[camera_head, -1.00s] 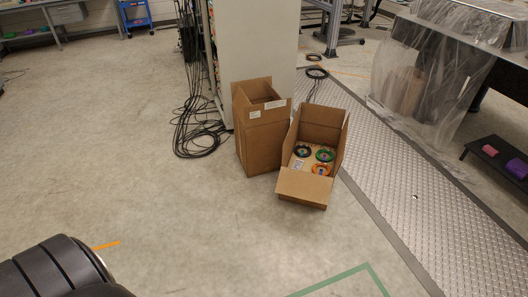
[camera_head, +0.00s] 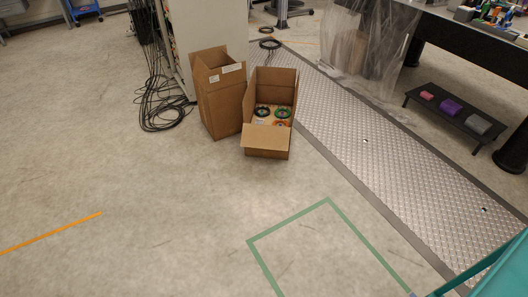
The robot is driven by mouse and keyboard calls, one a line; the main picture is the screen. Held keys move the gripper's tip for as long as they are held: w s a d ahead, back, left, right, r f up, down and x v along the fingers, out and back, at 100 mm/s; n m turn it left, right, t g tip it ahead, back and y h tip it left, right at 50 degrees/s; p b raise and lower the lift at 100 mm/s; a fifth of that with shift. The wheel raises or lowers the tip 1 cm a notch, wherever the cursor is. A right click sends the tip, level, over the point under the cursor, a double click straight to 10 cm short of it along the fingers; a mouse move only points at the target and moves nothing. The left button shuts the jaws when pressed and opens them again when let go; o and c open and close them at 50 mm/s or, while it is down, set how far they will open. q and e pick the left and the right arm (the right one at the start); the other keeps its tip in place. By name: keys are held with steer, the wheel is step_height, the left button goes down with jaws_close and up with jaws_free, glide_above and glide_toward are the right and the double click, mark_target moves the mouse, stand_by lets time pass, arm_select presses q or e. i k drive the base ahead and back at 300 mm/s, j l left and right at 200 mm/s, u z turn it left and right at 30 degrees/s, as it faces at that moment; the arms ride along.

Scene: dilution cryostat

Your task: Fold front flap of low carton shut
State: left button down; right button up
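The low carton (camera_head: 267,143) stands open on the floor near the upper middle of the head view. Its front flap (camera_head: 266,137) hangs outward over the front side, toward me. Its other flaps stand up around the opening. Inside lie several coils, among them a black one (camera_head: 262,111), a green one (camera_head: 282,113) and an orange one. Neither of my grippers is in view.
A taller open carton (camera_head: 219,100) stands against the low carton's left side. Black cables (camera_head: 162,112) lie beside a cabinet behind it. Green tape (camera_head: 290,220) marks the clear floor in front. A low black shelf (camera_head: 450,122) stands right.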

mark_target(262, 136)
steer(key=i+j, duration=0.15)
steer(key=j, duration=0.2)
steer(key=i+j, duration=0.35)
steer(key=i, duration=0.3)
steer(key=i+j, duration=0.2)
steer(key=i, duration=0.2)
steer(key=z, duration=0.05)
